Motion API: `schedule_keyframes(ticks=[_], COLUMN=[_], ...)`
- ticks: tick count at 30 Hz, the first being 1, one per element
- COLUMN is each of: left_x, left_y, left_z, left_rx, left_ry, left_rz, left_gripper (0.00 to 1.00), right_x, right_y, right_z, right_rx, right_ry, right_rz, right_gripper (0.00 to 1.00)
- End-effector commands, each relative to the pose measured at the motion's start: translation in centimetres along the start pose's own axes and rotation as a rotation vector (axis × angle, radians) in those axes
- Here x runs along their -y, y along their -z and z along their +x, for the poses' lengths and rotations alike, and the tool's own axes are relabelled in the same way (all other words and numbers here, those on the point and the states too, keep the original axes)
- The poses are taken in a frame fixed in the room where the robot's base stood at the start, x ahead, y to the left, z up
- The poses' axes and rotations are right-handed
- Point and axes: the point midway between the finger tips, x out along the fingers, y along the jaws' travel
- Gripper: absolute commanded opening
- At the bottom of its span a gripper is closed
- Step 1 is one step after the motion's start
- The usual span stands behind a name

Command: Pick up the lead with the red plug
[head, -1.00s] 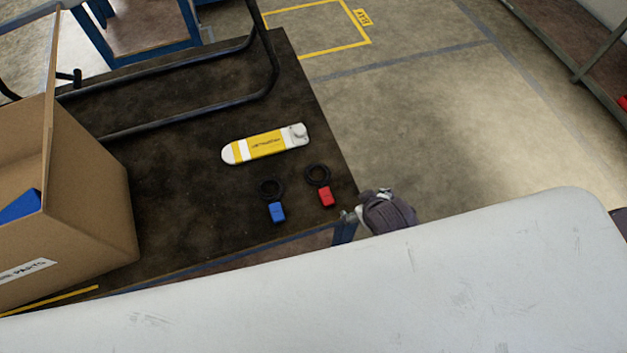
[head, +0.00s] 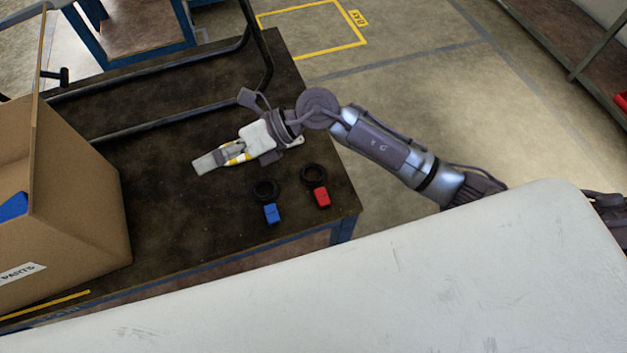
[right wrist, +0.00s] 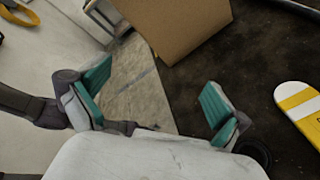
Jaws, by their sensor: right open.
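The lead with the red plug (head: 321,198) lies on the dark tabletop near its front right corner, its black cable coiled behind the plug. The lead with the blue plug (head: 271,213) lies just left of it, also coiled. My right gripper (head: 208,160) is over the table, behind and left of both leads, above the yellow and white device, which it partly hides. In the right wrist view my right gripper (right wrist: 158,76) has its teal-padded fingers wide apart with nothing between them. A black coil (right wrist: 256,150) shows partly beside one finger; I cannot tell whose. My left gripper is not in view.
A cardboard box (head: 75,195) stands at the left of the table (head: 150,155). The yellow and white device (right wrist: 302,105) lies behind the leads. A black tubular frame (head: 150,122) is at the back. A large white surface (head: 330,285) fills the foreground.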

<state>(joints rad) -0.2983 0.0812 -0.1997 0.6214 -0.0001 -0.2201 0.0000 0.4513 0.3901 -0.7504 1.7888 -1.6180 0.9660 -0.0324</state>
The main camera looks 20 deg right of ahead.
Motion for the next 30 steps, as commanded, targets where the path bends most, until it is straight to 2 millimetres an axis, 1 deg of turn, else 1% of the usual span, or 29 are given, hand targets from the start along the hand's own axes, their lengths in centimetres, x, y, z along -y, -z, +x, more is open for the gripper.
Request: schedule_keyframes(ticks=[1,2,3,5,6,9,12,13,15,17,24,27,30], left_x=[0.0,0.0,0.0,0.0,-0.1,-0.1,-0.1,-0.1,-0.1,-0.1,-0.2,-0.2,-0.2], left_y=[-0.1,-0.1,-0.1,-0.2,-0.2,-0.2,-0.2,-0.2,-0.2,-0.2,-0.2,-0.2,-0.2], left_z=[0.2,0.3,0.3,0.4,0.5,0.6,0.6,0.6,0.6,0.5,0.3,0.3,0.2], left_rx=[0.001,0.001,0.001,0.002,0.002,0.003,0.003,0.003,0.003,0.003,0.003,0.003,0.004], left_ry=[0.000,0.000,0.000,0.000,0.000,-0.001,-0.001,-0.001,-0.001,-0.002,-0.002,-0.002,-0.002], left_rz=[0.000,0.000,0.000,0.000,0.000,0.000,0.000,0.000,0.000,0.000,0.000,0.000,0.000], left_gripper=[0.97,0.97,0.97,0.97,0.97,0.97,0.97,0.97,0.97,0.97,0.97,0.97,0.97], right_x=[2.3,3.9,5.8,8.7,10.2,12.9,14.1,14.3,14.8,15.4,18.8,19.9,20.6], right_y=[1.5,2.5,3.5,4.5,4.8,4.9,4.7,4.7,4.9,5.3,8.2,9.0,9.5], right_z=[-0.7,-1.5,-2.8,-5.5,-7.4,-11.8,-14.8,-15.4,-16.0,-15.9,-14.3,-13.7,-13.4], right_rx=[-0.150,-0.241,-0.356,-0.511,-0.599,-0.766,-0.860,-0.876,-0.899,-0.905,-0.905,-0.902,-0.901], right_ry=[0.110,0.181,0.275,0.416,0.505,0.689,0.803,0.824,0.850,0.856,0.851,0.851,0.852], right_rz=[-0.091,-0.136,-0.185,-0.238,-0.260,-0.283,-0.282,-0.281,-0.276,-0.273,-0.272,-0.273,-0.276], right_gripper=[1.00,1.00,1.00,1.00,1.00,1.00,1.00,1.00,1.00,1.00,1.00,1.00,1.00])
